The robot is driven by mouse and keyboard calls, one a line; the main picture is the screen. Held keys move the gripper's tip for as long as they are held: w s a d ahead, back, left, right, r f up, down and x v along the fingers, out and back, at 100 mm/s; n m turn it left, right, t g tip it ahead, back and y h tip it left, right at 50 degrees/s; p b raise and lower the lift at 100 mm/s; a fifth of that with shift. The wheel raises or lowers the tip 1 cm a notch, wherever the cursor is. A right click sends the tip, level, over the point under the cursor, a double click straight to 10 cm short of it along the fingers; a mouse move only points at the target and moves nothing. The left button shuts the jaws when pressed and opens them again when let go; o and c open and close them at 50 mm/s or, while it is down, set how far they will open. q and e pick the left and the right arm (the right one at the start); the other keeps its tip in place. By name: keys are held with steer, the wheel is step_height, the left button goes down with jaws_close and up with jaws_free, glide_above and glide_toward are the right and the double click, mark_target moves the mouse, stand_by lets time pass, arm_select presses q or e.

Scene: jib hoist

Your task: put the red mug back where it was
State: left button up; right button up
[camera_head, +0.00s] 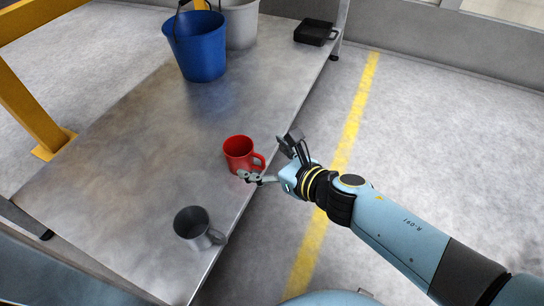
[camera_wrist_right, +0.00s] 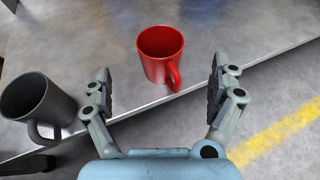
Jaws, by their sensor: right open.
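The red mug (camera_head: 239,153) stands upright on the metal table near its right edge, its handle turned toward my right gripper. It also shows in the right wrist view (camera_wrist_right: 158,52), ahead of the fingertips and roughly between them. My right gripper (camera_head: 272,158) is open and empty at the table's edge, with one finger on each side of the handle side. In the right wrist view the open fingers (camera_wrist_right: 162,88) stand wide apart, and no contact with the mug shows. My left gripper is not in view.
A dark grey mug (camera_head: 193,228) stands nearer on the metal table (camera_head: 130,150). A blue bucket (camera_head: 200,48), a grey bucket (camera_head: 240,22) and a black tray (camera_head: 315,32) are at the far end. A yellow post (camera_head: 25,105) rises at left. The table's middle is clear.

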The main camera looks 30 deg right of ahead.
steer(key=s+d+r+n+g+h, duration=0.1)
steer(key=s+d+r+n, duration=0.1)
steer(key=s+n, duration=0.5)
steer(key=s+d+r+n+g+h, duration=0.1)
steer(key=s+n, duration=0.6)
steer(key=n, duration=0.8)
steer(key=s+d+r+n+g+h, duration=0.1)
steer(key=s+d+r+n, duration=0.2)
steer(key=s+n, duration=0.4)
steer(key=r+n, duration=0.1)
steer(key=n, duration=0.3)
steer(key=shift+s+d+r+n, duration=0.2)
steer(key=shift+d+r+n, duration=0.05)
steer(key=shift+r+n, duration=0.15)
